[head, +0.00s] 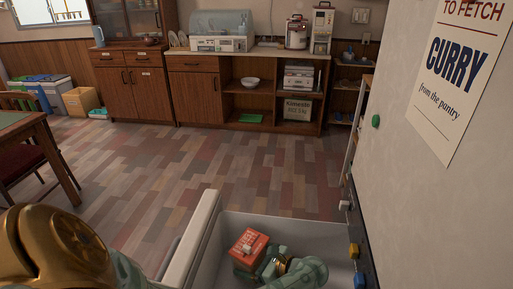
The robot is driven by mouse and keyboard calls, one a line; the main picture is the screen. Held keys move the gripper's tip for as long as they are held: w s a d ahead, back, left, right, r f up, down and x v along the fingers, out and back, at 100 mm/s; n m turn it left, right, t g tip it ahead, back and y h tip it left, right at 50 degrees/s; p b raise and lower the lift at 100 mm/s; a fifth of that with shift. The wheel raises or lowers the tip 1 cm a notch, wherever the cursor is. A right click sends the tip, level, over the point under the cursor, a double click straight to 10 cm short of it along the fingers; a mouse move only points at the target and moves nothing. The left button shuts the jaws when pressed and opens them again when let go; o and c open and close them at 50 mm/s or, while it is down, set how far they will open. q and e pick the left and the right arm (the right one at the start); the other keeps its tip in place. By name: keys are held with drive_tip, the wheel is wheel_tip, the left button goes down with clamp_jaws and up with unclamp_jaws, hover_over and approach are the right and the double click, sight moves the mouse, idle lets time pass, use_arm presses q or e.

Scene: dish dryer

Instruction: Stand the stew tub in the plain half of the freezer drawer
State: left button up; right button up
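The open freezer drawer (325,227) lies at the bottom centre, with pale walls; its near part is cut off by the frame. An orange-red box-shaped item (249,242) with white lettering is in it, tilted, with something dark green below it. I cannot tell whether this is the stew tub; no other tub is clear.
A white wall or door panel with a curry poster (458,75) rises close on the right. Coloured knobs (354,250) line its lower edge. A table (35,140) and chair stand at the left. Wooden cabinets (200,95) line the back. The floor between is clear.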

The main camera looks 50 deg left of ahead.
use_arm(q)
wheel_tip(320, 180, down, 4)
drive_tip(key=shift+r+b, duration=0.2)
drive_tip(key=shift+b, duration=0.8)
drive_tip(key=shift+r, duration=0.15)
drive_tip(key=o, duration=1.3)
drive_tip(key=v, duration=1.2)
drive_tip(key=shift+s+p, duration=0.1)
drive_tip(key=shift+p, duration=0.25)
